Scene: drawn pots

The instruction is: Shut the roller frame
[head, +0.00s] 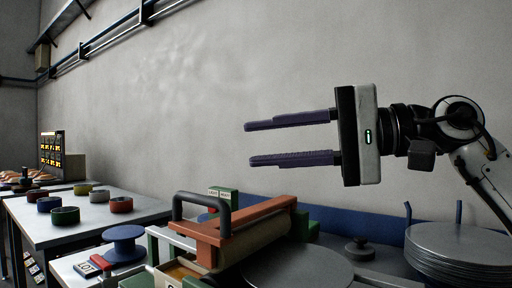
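The roller frame (245,222) is an orange-red frame with a pale roller along it. It stands at the lower middle of the head view, over a bench with green and white parts, and looks raised at a tilt. A dark grey handle (202,195) arches up at its left end. My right gripper (248,144) is above the frame, apart from it, pointing left. Its two purple fingers are spread with nothing between them. My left gripper is not in view. The lower part of the frame's base is cut off by the picture's bottom edge.
A round grey plate (297,269) lies right of the frame. A stack of grey discs (460,246) stands at the lower right. A blue spool (123,244) is left of the frame. A white table (88,214) holds several coloured rings. The air before the wall is free.

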